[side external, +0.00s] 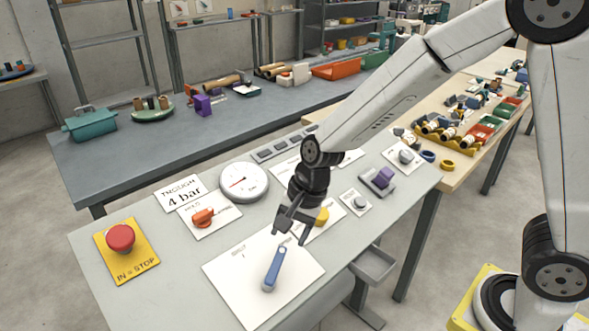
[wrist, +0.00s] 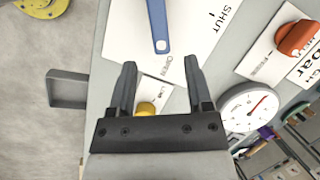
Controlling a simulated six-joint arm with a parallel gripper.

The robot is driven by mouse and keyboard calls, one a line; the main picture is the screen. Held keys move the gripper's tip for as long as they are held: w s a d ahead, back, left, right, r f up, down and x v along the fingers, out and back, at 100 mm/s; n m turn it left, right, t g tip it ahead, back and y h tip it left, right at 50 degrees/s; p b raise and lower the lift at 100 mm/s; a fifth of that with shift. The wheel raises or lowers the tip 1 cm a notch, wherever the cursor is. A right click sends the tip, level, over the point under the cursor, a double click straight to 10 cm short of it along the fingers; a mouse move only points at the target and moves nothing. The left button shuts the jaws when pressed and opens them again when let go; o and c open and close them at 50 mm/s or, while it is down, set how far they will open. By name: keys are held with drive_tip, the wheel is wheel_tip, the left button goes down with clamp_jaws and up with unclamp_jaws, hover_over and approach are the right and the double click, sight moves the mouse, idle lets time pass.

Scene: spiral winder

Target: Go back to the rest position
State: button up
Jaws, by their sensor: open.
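My gripper (side external: 293,221) hangs over the light grey panel table, above the white card near the blue lever. It is open, and nothing shows between its fingers in the wrist view (wrist: 158,78) except the panel below. The blue lever (side external: 274,268) stands on a white card marked SHUT, apart from the fingers; it also shows at the top of the wrist view (wrist: 157,22). A yellow knob (side external: 322,216) is just behind the gripper and partly hidden by it; in the wrist view it lies below the fingers (wrist: 146,109).
A red stop button (side external: 120,238), an orange handle (side external: 203,217) and a round gauge (side external: 244,182) stand on the panel at left. A grey tray (side external: 372,263) juts from the front edge. A bench with several items stands behind.

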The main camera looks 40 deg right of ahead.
drive_tip(key=shift+r, duration=0.25)
drive_tip(key=shift+d, duration=0.1)
drive_tip(key=s+d+n+h, duration=0.3)
drive_tip(key=s+d+n, duration=0.6)
drive_tip(key=d+n, duration=0.2)
drive_tip(key=shift+s+d+f+n+t, duration=0.3)
drive_tip(key=shift+d+n+t, duration=0.1)
drive_tip(key=shift+d, duration=0.75)
